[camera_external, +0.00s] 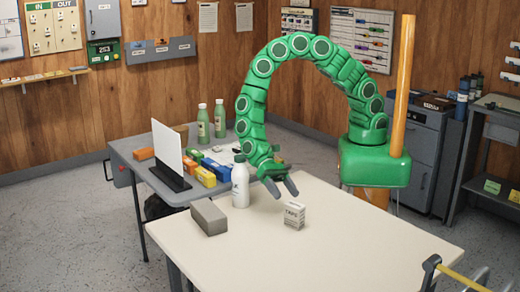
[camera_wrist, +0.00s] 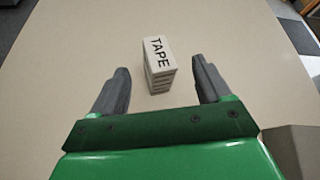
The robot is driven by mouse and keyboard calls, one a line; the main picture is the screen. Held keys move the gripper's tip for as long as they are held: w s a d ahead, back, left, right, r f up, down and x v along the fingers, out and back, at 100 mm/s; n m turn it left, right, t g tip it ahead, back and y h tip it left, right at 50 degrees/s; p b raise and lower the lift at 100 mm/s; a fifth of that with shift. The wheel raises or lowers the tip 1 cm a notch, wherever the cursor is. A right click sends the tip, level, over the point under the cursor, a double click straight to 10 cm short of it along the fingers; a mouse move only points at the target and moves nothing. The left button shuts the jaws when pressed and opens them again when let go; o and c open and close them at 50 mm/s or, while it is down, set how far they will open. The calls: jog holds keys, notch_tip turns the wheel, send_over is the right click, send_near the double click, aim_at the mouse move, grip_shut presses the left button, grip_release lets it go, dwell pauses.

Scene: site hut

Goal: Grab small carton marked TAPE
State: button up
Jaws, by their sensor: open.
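The small carton marked TAPE (camera_external: 294,216) stands upright on the cream table, a pale box with dark lettering. In the wrist view the carton (camera_wrist: 159,65) lies ahead of my gripper, roughly midway between the two fingers and slightly beyond their tips, with its marked top facing the camera. My gripper (camera_external: 284,190) is open and empty, with its grey fingers above the table and left of the carton. In the wrist view my gripper (camera_wrist: 161,72) has its fingers spread wider than the carton. Neither finger appears to touch it.
A white bottle (camera_external: 240,186) stands close to my gripper on the left. A grey block (camera_external: 208,217) lies at the table's left edge. The cream table (camera_external: 350,245) is clear right of the carton. A grey desk (camera_external: 135,150) with bottles and coloured boxes stands behind.

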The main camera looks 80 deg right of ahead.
aim_at(292, 203)
jog(key=shift+x, duration=2.3)
jog(key=shift+d+f, duration=0.1)
jog(key=shift+f, duration=0.05)
jog(key=shift+c, duration=0.3)
jog(key=c, duration=1.1)
